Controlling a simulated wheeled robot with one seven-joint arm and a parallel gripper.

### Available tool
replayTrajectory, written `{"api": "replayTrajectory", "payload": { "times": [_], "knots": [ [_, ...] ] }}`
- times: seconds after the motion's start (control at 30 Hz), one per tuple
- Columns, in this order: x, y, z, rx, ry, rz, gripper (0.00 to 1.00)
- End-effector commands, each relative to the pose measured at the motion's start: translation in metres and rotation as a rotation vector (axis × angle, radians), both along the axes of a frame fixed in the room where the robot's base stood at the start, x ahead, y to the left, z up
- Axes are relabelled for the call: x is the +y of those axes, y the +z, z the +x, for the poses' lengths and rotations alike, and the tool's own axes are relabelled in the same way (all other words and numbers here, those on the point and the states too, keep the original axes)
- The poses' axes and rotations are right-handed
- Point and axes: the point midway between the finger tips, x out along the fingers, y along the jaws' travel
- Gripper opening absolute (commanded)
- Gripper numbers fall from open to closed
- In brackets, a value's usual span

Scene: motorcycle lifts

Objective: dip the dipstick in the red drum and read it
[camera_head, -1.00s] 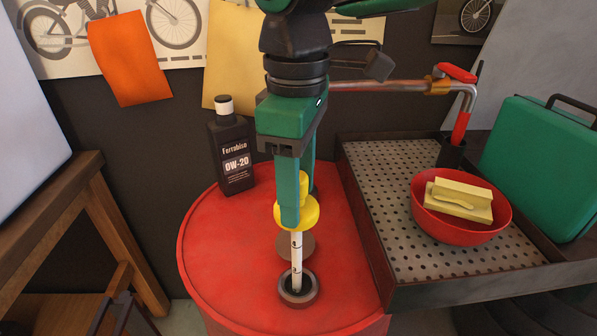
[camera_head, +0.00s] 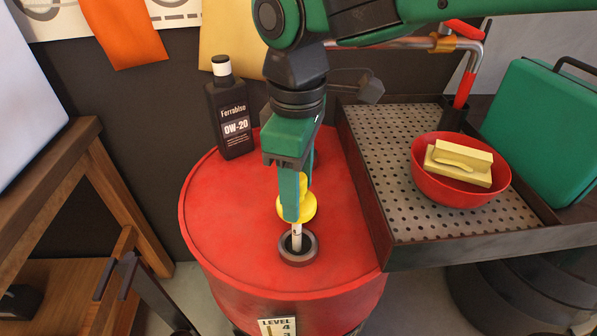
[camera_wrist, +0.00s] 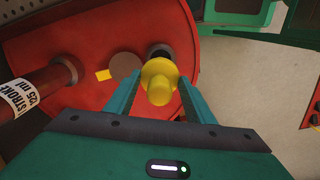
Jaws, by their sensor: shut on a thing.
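The dipstick (camera_head: 297,230) has a yellow handle with a round collar and a white marked rod. My gripper (camera_head: 296,212) is shut on the yellow handle, which also shows between the fingers in the wrist view (camera_wrist: 160,82). The rod stands about upright, its lower part inside the dark ringed opening (camera_head: 298,252) on top of the red drum (camera_head: 225,225). Only a short length of rod shows above the opening; the tip is hidden. The yellow collar is a little above the ring, apart from it. A level label (camera_head: 278,327) with numbers is on the drum's front.
A black oil bottle (camera_head: 231,120) stands on the drum's back left. To the right, a perforated tray (camera_head: 385,170) holds a red bowl (camera_head: 432,180) with a yellow block (camera_head: 458,162). A green case (camera_head: 545,135) stands beyond. A wooden table (camera_head: 60,190) is at left.

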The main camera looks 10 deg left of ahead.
Motion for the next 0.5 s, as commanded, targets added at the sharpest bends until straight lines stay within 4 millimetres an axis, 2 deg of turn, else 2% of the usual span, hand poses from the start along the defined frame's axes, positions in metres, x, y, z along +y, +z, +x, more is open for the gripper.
{"api": "replayTrajectory", "payload": {
  "times": [0.5],
  "knots": [
    [0.0,-0.04,0.0,0.001,-0.001,-0.002,0.12]
  ]
}}
